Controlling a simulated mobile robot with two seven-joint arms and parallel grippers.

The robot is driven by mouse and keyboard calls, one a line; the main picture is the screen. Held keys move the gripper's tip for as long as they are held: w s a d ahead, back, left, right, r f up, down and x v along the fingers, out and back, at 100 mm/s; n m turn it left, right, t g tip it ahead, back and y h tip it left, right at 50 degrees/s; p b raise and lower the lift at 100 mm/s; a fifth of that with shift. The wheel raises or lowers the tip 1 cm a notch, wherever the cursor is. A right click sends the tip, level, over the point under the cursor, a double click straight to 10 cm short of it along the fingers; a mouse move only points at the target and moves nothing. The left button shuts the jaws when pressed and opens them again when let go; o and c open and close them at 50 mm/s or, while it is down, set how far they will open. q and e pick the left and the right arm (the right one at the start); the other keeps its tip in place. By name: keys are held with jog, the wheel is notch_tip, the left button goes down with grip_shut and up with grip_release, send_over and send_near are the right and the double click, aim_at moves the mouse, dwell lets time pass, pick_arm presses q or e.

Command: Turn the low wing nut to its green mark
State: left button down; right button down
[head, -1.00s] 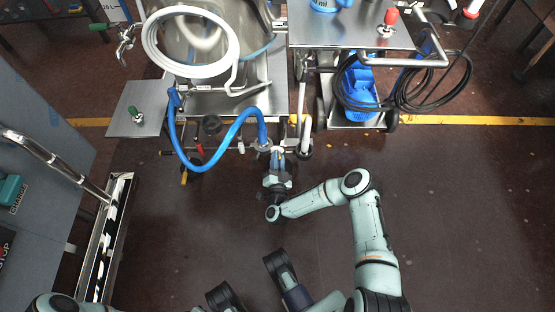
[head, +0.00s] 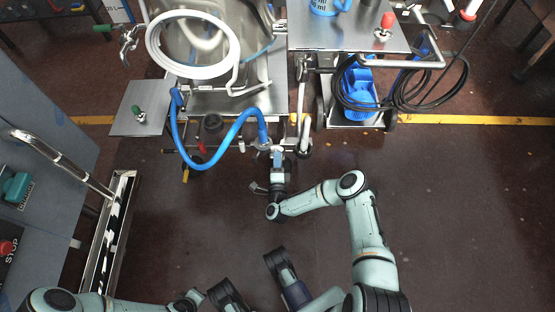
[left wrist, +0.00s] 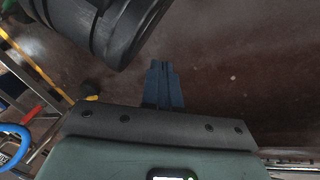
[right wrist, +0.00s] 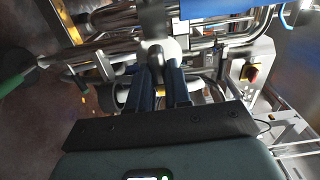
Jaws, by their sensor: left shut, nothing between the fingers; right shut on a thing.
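My right gripper (head: 277,154) is at the front of the steel machine, just below the lower end of the blue hose (head: 222,150). In the right wrist view its blue fingers (right wrist: 165,82) are shut on a small grey part (right wrist: 155,55), which looks like a wing of the low wing nut. Most of the nut is hidden by the fingers, and no green mark can be made out. My left gripper's fingers (left wrist: 162,84) are shut and empty over bare floor in the left wrist view.
Steel pipes (right wrist: 120,50) crowd around the right fingers. The floor in front of the machine is clear.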

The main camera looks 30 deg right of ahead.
pick_arm(q)
jog(key=shift+g, duration=0.7)
jog(key=s+f, duration=0.1)
jog(key=s+f+b, duration=0.2)
jog(key=s, duration=0.1)
jog(key=shift+a, duration=0.3)
pick_arm(e)
jog(key=m, duration=1.2)
jog(key=shift+w, duration=0.15)
pick_arm(q)
jog(key=shift+f, duration=0.1)
pick_arm(e)
jog(key=c, duration=1.1)
grip_release()
jog(key=shift+f, duration=0.1)
jog(key=shift+o, duration=0.2)
jog(key=shift+a+f, duration=0.1)
